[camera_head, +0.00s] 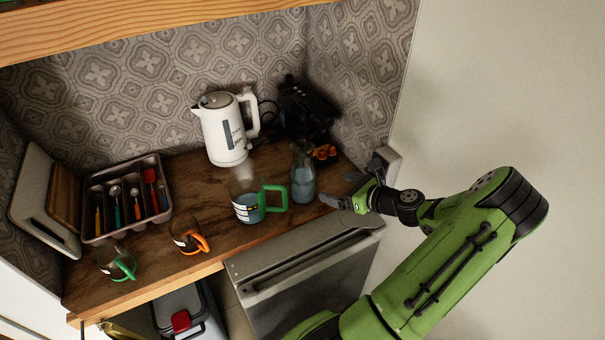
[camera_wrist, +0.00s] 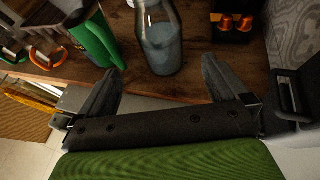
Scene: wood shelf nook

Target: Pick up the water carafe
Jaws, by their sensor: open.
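The water carafe (camera_head: 303,178) is a clear glass bottle with a narrow neck and bluish water inside. It stands upright on the wooden counter, right of the green-handled jug. In the wrist view the carafe (camera_wrist: 160,42) is just ahead, roughly in line with the gap between the fingers; its top is cut off by the frame. My gripper (camera_head: 345,188) is open and empty, low over the counter just right of the carafe.
A glass jug (camera_head: 246,207) with a green handle stands close left of the carafe. A white kettle (camera_head: 226,135), a black coffee machine (camera_head: 304,108) and orange capsules (camera_head: 325,152) are behind. Mugs (camera_head: 187,238) and a cutlery tray (camera_head: 128,225) are left. The counter's front edge is near.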

